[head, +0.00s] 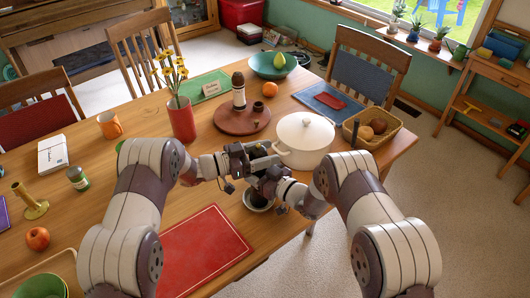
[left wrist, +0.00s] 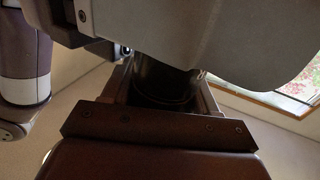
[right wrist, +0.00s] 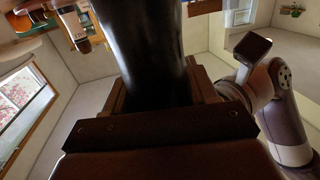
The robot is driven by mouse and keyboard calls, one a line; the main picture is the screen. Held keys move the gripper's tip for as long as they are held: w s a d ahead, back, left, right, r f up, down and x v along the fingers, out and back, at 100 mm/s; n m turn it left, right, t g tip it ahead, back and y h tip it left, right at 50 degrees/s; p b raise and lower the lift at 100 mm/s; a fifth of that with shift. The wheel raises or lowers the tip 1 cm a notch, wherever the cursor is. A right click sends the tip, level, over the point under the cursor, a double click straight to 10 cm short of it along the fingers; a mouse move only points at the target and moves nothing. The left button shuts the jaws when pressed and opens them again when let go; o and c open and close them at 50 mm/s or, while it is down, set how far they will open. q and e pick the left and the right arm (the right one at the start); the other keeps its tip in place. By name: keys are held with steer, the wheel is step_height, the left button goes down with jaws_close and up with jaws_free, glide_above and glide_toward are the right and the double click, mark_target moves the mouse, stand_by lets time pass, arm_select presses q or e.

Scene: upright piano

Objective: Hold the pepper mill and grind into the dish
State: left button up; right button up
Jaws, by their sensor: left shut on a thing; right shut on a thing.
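The pepper mill is a dark, shiny, rounded body that shows in the right wrist view (right wrist: 145,50), between the fingers of my right gripper (right wrist: 160,100). In the left wrist view a dark round part of it (left wrist: 165,85) sits between the fingers of my left gripper (left wrist: 160,95). In the head view my left gripper (head: 252,158) and my right gripper (head: 268,180) are close together, the left one a little higher. They hide most of the mill. The small pale dish (head: 258,205) is on the table below them, partly covered, with something dark inside its rim.
A white lidded pot (head: 304,140) stands close behind the grippers. A round wooden board (head: 228,122) holds a brown-and-white bottle-like object (head: 239,92). A red vase (head: 182,120) and a bread basket (head: 388,138) stand nearby. A red mat (head: 205,250) lies in front.

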mark_target(251, 159)
arm_select(q)
steer(key=shift+d, duration=0.1)
steer(key=o, duration=1)
steer(key=s+a+n+t+y, duration=0.1)
steer(key=s+a+t, duration=0.1)
steer(key=s+a+n+t+y, duration=0.1)
steer(key=s+a+t, duration=0.1)
steer(key=a, duration=0.1)
steer(key=s+a+n+t+y, duration=0.1)
steer(key=s+a+t, duration=0.1)
steer(key=a, duration=0.1)
steer(key=shift+s+a+y, duration=0.1)
steer(key=shift+a+y, duration=0.1)
steer(key=shift+y, duration=0.1)
steer(key=x, duration=1)
steer(key=shift+w+d+r, duration=0.1)
steer(key=shift+w+d, duration=0.15)
